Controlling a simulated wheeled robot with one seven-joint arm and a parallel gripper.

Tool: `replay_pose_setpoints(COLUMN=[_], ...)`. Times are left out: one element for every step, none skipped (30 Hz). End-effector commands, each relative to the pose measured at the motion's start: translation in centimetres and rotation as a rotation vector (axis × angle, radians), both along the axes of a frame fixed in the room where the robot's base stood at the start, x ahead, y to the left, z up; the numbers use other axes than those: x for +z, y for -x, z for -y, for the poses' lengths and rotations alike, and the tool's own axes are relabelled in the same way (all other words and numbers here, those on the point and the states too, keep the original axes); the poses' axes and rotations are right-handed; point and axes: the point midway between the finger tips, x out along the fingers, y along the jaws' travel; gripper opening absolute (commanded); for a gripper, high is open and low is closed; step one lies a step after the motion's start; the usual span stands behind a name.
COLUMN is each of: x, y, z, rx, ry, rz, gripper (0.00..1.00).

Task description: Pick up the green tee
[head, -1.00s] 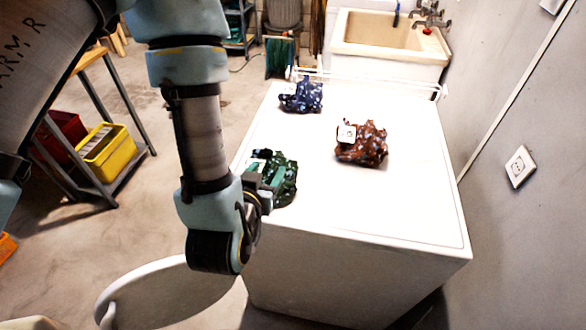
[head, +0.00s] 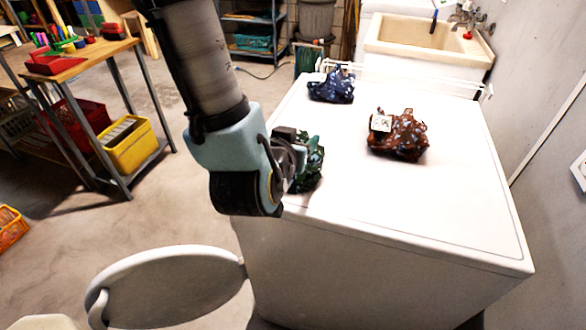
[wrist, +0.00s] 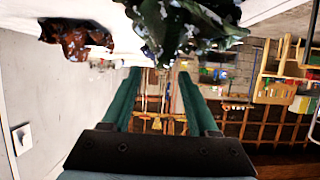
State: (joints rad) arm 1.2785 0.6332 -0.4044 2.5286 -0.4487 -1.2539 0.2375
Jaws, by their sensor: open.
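The green tee (head: 311,165) is a crumpled dark green heap near the left edge of the white machine top. In the head view my gripper (head: 291,158) is right against its left side and hides part of it. In the wrist view the two green fingers of my gripper (wrist: 158,76) are apart, with nothing held between them. The green tee (wrist: 185,25) shows there just beyond the fingertips, at the top of the picture. I cannot tell whether a finger touches it.
A brown-red garment (head: 400,138) with a white tag and a navy garment (head: 331,87) lie on the white machine top (head: 420,200). A round door (head: 165,285) stands open at its front left. A sink (head: 428,42) is behind, a shelf table (head: 75,62) at left.

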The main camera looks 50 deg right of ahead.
Motion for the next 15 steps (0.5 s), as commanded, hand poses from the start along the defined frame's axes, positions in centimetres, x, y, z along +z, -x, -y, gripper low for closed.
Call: replay_pose_setpoints(x=[-0.6, -0.6, -0.6, -0.6, -0.5, -0.5, -0.4, -0.4, -0.3, -0.3, -0.3, -0.3, -0.3, -0.4, -0.6], y=[0.0, -0.1, -0.1, 0.0, -0.1, 0.0, 0.0, 0.0, 0.0, 0.0, -0.1, -0.2, -0.3, -0.4, -0.7], z=[0.1, 0.1, 0.1, 0.1, 0.1, 0.1, 0.1, 0.1, 0.1, 0.1, 0.2, 0.4, 0.6, 0.9, 1.2], rx=[-0.001, -0.001, -0.001, -0.002, -0.002, -0.003, -0.003, -0.004, -0.004, -0.004, -0.004, -0.004, -0.003, -0.002, -0.001], ry=[0.003, 0.004, 0.003, 0.003, 0.003, 0.002, 0.001, 0.001, 0.001, 0.000, 0.000, -0.001, -0.002, -0.002, -0.003], rz=[0.001, 0.001, 0.001, 0.001, 0.001, 0.002, 0.001, 0.001, 0.001, 0.001, 0.001, 0.000, 0.000, 0.000, 0.000], gripper=[0.60, 0.60, 0.60, 0.60, 0.60, 0.60, 0.60, 0.60, 0.60, 0.60, 0.60, 0.60, 0.60, 0.60, 0.60])
